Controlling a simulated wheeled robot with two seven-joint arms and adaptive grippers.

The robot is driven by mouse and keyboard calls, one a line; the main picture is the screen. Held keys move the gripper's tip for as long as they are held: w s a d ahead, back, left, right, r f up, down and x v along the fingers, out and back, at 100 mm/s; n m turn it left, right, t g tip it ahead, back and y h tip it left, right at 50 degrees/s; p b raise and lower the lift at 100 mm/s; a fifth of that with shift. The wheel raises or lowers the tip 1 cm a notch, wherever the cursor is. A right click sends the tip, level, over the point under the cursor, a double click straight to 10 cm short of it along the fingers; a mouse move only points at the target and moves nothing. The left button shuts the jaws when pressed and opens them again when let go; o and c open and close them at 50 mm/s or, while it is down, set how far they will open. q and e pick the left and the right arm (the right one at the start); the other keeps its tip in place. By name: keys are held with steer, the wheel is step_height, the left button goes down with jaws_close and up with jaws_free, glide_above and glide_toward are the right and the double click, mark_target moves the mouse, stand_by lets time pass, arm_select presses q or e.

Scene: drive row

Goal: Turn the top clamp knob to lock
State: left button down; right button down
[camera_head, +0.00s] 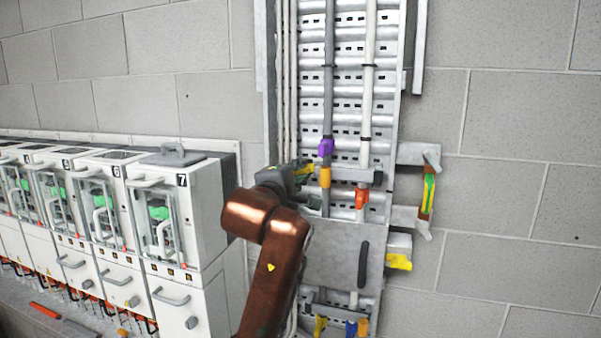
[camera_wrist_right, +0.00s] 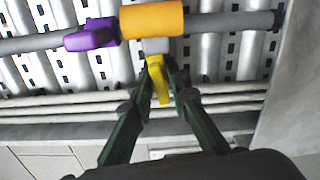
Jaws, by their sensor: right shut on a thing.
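The top clamp knob is a small yellow piece (camera_wrist_right: 160,88) between the green fingers of my right gripper (camera_wrist_right: 158,68) in the wrist view. The fingers are shut on it. In the head view my right gripper (camera_head: 303,174) is at the left side of the cable ladder, and the yellow knob shows only in part there. An orange sleeve (camera_wrist_right: 152,21) and a purple piece (camera_wrist_right: 93,34) sit on the dark grey cable just beyond the fingertips. They also show in the head view, orange (camera_head: 325,177) below purple (camera_head: 325,148). My left gripper is not in view.
A grey cover plate (camera_head: 335,255) is below the gripper, with another yellow piece (camera_head: 320,325) lower down. An orange-red piece (camera_head: 362,198) is on the white cable. A row of white drive cabinets (camera_head: 185,215) stands at left. The wall at right is mostly bare.

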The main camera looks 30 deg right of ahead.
steer(key=shift+a+f+m+b, duration=0.1)
steer(key=shift+f+m+b, duration=0.05)
steer(key=shift+m+b, duration=0.8)
steer(key=shift+m, duration=0.15)
steer(key=c, duration=2)
jaws_free()
steer(key=shift+s, duration=0.1)
steer(key=v, duration=1.2)
